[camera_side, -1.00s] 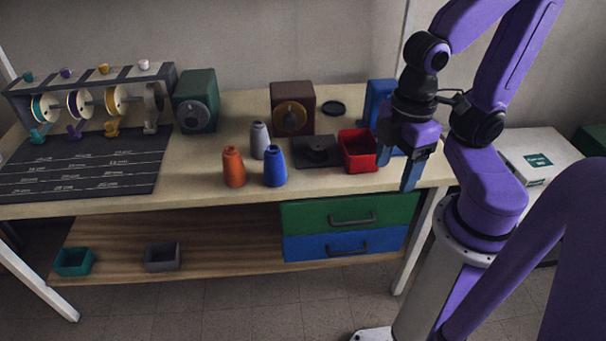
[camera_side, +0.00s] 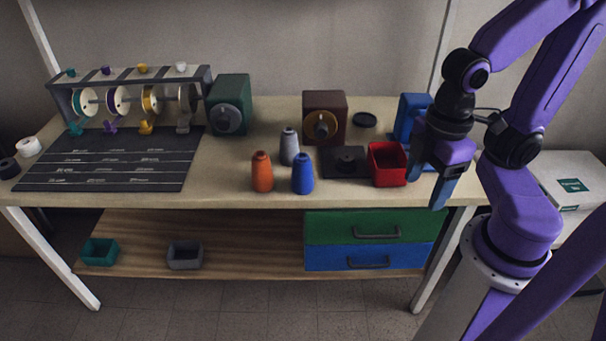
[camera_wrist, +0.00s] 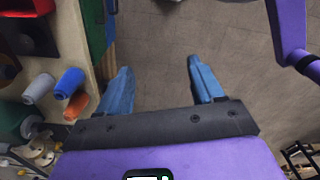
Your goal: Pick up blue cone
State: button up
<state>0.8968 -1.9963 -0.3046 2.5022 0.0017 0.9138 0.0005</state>
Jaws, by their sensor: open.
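The blue cone (camera_side: 302,174) stands upright near the front edge of the table, right of the orange cone (camera_side: 261,172) and in front of the grey cone (camera_side: 289,147). In the wrist view the blue cone (camera_wrist: 69,83) is at the left, beside the grey cone (camera_wrist: 39,88) and the orange cone (camera_wrist: 76,105). My gripper (camera_side: 428,187) is open and empty at the table's right front, well to the right of the blue cone and beside the red bin. In the wrist view my gripper's blue fingers (camera_wrist: 162,80) are spread, with only floor between them.
The red bin (camera_side: 387,165) and a black plate (camera_side: 345,163) lie between the cones and my gripper. Behind stand a brown box (camera_side: 324,115), a green box (camera_side: 229,104) and a blue one (camera_side: 411,117). A rack with spools (camera_side: 136,99) stands left, above a dark mat (camera_side: 110,163).

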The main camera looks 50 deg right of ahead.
dwell(0.3)
jog(key=o, duration=0.4)
